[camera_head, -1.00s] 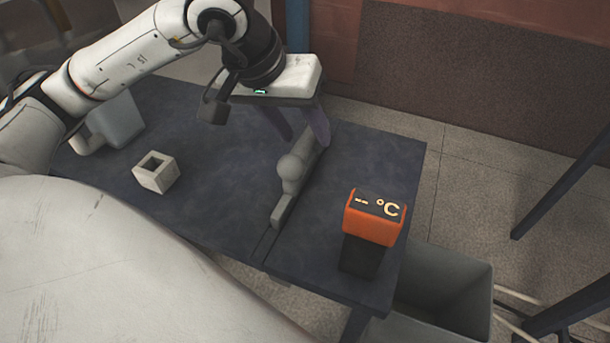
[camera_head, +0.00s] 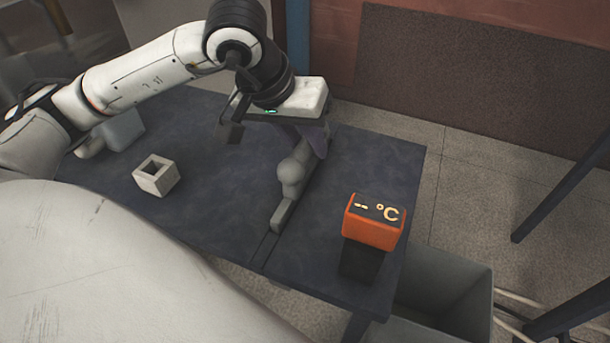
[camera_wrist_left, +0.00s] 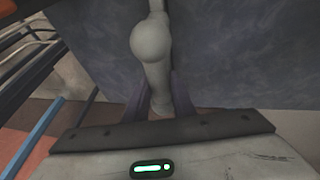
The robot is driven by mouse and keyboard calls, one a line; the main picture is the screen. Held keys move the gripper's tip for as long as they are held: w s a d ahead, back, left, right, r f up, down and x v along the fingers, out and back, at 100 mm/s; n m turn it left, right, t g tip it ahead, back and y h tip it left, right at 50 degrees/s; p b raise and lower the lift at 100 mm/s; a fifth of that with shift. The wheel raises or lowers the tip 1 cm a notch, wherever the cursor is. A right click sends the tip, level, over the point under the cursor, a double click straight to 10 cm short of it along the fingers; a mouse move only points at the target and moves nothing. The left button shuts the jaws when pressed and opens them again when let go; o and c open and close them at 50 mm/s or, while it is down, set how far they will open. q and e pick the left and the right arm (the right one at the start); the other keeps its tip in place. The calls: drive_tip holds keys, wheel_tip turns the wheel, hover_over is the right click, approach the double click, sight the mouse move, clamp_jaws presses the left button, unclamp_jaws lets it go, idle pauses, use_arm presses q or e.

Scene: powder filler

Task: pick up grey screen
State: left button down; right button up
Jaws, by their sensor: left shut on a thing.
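The grey screen appears as a long, narrow grey piece with a round bulge (camera_head: 291,173), lying along a thin slot line in the dark table. It also shows in the left wrist view (camera_wrist_left: 151,40), running down between the fingers. My left gripper (camera_head: 316,147) is shut on its far end, low over the table. In the left wrist view the dark purple fingers (camera_wrist_left: 160,98) stand on either side of the piece. The finger tips and the held end are partly hidden. I cannot tell whether the piece touches the table. My right gripper is not in view.
An orange temperature display (camera_head: 374,220) on a black stand is at the table's right front. A pale hollow block (camera_head: 156,175) and a grey-blue object (camera_head: 124,130) are on the left. A grey bin (camera_head: 445,300) stands below the right edge. The middle of the table (camera_head: 222,185) is clear.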

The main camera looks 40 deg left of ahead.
use_arm(q)
drive_tip(key=shift+r, duration=0.15)
wheel_tip(320, 180, up, 51)
drive_tip(key=p, duration=0.7)
drive_tip(key=shift+p, duration=0.4)
idle(1.7)
idle(0.5)
